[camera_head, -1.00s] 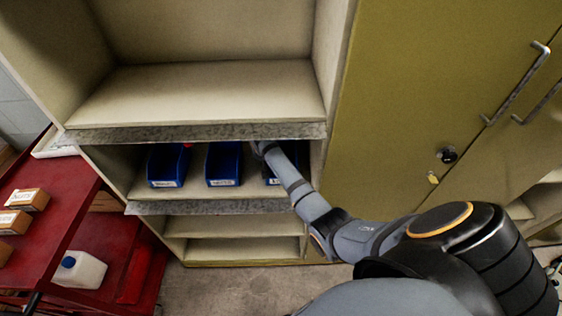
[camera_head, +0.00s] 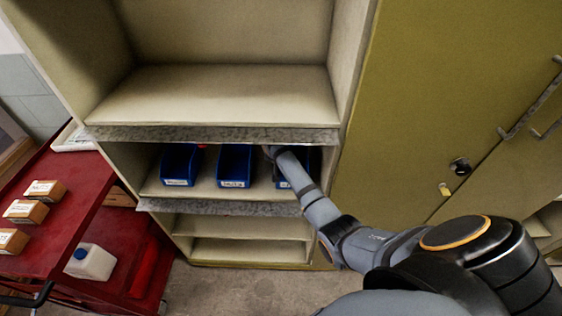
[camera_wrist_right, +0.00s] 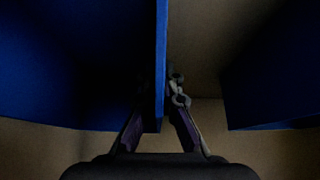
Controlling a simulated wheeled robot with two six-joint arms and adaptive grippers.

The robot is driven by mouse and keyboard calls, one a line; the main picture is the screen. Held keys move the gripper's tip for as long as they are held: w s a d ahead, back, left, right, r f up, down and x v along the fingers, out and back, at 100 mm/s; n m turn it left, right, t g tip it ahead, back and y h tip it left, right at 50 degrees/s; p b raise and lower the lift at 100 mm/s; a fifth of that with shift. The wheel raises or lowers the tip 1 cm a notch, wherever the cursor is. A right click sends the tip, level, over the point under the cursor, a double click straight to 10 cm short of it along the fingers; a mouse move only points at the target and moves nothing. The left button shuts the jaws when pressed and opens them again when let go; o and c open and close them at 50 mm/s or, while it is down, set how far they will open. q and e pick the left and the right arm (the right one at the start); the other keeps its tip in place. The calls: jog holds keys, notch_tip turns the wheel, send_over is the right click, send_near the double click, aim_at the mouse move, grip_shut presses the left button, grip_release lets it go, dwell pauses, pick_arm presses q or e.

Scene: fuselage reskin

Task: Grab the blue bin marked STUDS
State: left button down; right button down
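Three blue bins stand in a row in the cabinet's middle compartment: a left bin (camera_head: 179,166), a middle bin (camera_head: 235,167) and a right bin (camera_head: 284,184) partly covered by my right arm. Each has a small white front label, too small to read surely, so I cannot tell which says STUDS. My right arm reaches in between the middle and right bins; its gripper is hidden there in the head view. In the right wrist view, the fingers of my right gripper (camera_wrist_right: 160,108) are close on both sides of one bin's upright wall (camera_wrist_right: 160,60). My left gripper is out of view.
A metal-edged shelf (camera_head: 210,134) lies close above the bins. A second blue bin (camera_wrist_right: 275,85) stands apart on the right in the wrist view. A red cart (camera_head: 85,185) with small boxes stands at the left. Closed yellow-green doors (camera_head: 430,110) are at the right.

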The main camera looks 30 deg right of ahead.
notch_tip(320, 180, up, 4)
jog(key=p, duration=0.3)
jog(key=shift+p, duration=0.4)
jog(key=s+p, duration=0.1)
jog(key=s+a+p, duration=0.1)
jog(key=p, duration=0.1)
jog(key=shift+s+a, duration=0.2)
jog(key=shift+a, duration=0.05)
jog(key=s+a+p, duration=0.1)
jog(key=s+p, duration=0.1)
jog(key=s+a+p, duration=0.1)
jog(key=s+p, duration=0.1)
jog(key=s+a+p, duration=0.2)
jog(key=shift+s+r+p, duration=0.2)
jog(key=shift+p, duration=0.1)
jog(key=s+a+p, duration=0.1)
jog(key=s, duration=0.1)
jog(key=s+a+p, duration=0.1)
jog(key=s, duration=0.1)
jog(key=s+a+f+p, duration=0.1)
jog(key=s, duration=0.1)
jog(key=shift+a, duration=0.3)
jog(key=shift+s+a, duration=0.15)
jog(key=shift+s, duration=0.1)
jog(key=shift+f, duration=0.1)
